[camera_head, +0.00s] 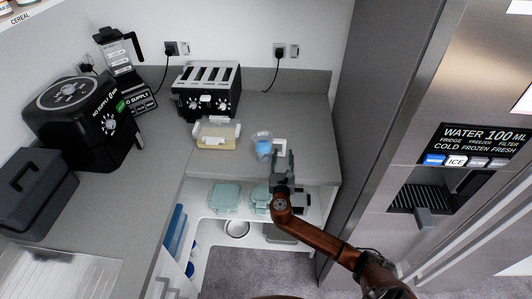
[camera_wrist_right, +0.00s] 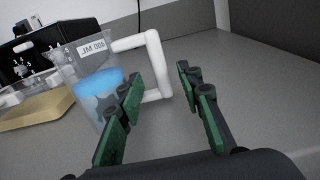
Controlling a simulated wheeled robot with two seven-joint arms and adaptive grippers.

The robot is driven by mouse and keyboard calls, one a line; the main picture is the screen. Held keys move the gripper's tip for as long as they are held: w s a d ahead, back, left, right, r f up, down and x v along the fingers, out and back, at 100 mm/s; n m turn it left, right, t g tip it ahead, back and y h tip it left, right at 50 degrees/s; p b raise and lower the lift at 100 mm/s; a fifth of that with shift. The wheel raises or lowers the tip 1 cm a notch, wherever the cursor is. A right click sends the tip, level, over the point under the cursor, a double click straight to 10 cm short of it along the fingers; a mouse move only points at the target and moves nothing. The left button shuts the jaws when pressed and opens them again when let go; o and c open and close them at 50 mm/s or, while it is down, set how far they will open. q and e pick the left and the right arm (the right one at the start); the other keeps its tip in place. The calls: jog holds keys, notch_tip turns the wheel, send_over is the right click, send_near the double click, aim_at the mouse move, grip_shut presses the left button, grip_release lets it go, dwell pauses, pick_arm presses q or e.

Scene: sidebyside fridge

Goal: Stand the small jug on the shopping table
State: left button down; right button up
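The small jug (camera_head: 263,148) is clear, holds blue liquid and has a white handle. It stands upright on the grey counter near its front edge. My right gripper (camera_head: 283,158) is at the handle side of the jug. Its green-padded fingers (camera_wrist_right: 159,70) are apart, and the handle's outer bar shows between the fingertips. I cannot tell whether they touch it. My left gripper is out of view. No shopping table is recognisable.
A butter-like block in a clear dish (camera_head: 217,133) lies left of the jug, with a toaster (camera_head: 207,90) behind. Teal-lidded containers (camera_head: 226,197) are on the shelf below. A tall fridge (camera_head: 390,130) stands to the right. The counter behind the jug is clear.

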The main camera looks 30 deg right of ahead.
jog(key=shift+w+d, duration=0.4)
jog(key=shift+w, duration=0.15)
jog(key=shift+w+d, duration=0.2)
jog(key=shift+w, duration=0.1)
jog(key=c, duration=0.6)
grip_shut()
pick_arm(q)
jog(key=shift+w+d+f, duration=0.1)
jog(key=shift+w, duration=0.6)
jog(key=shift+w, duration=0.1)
